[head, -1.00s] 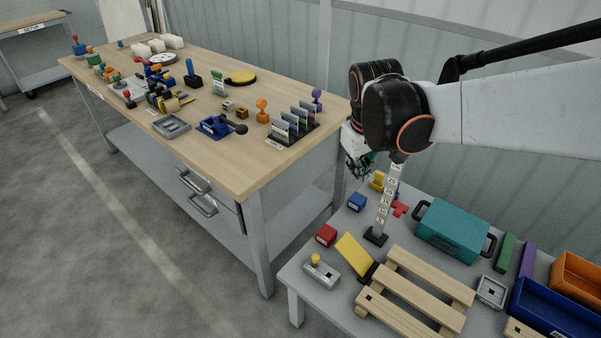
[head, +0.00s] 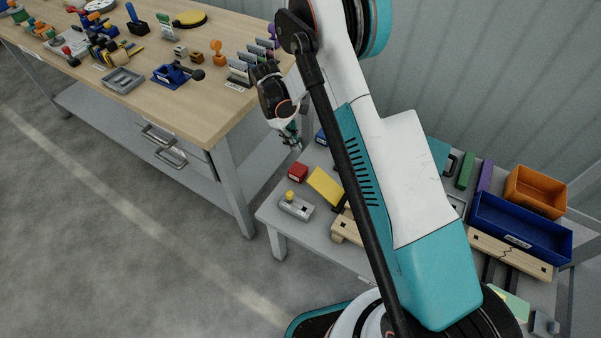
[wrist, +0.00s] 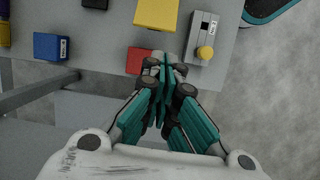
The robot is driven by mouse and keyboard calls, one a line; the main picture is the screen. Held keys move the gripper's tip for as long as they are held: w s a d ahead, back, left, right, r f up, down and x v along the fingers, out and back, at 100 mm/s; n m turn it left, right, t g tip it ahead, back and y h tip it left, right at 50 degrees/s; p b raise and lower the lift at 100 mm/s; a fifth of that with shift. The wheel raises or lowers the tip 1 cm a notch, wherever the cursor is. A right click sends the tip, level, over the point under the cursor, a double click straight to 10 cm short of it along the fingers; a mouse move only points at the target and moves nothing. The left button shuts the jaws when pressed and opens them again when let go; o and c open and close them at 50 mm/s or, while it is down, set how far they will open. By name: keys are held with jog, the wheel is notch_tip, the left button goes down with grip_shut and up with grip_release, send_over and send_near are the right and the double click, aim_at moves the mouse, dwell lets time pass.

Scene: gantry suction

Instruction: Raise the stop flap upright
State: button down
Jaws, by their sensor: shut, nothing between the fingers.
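The stop flap seems to be the yellow plate (head: 325,186), which leans at a slant on the low grey table. It also shows at the top of the wrist view (wrist: 157,12). My gripper (head: 297,148) is shut and empty, pointing down near the left edge of the low table, behind the red block and apart from the flap. In the wrist view its closed fingertips (wrist: 163,62) lie just below the flap, overlapping the edge of the red block (wrist: 138,60). Whether they touch the block cannot be told. My arm hides part of the table right of the flap.
A grey box with a yellow knob (head: 296,205) stands left of the flap, and a blue block (wrist: 50,46) lies beyond the red one. Blue (head: 520,228) and orange (head: 536,190) bins stand at the right. A wooden workbench (head: 190,110) stands at the left.

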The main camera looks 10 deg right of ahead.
jog(key=shift+n+g, duration=0.3)
jog(key=b+x, duration=0.1)
jog(key=x, duration=0.4)
jog(key=a+b+x, duration=0.1)
jog(key=x, duration=0.4)
jog(key=w+b+x, duration=0.1)
jog(key=x, duration=0.4)
jog(key=shift+s+a+f+b, duration=0.1)
jog(key=shift+a+f+b, duration=0.15)
jog(key=shift+f+b, duration=0.15)
jog(key=shift+r, duration=0.15)
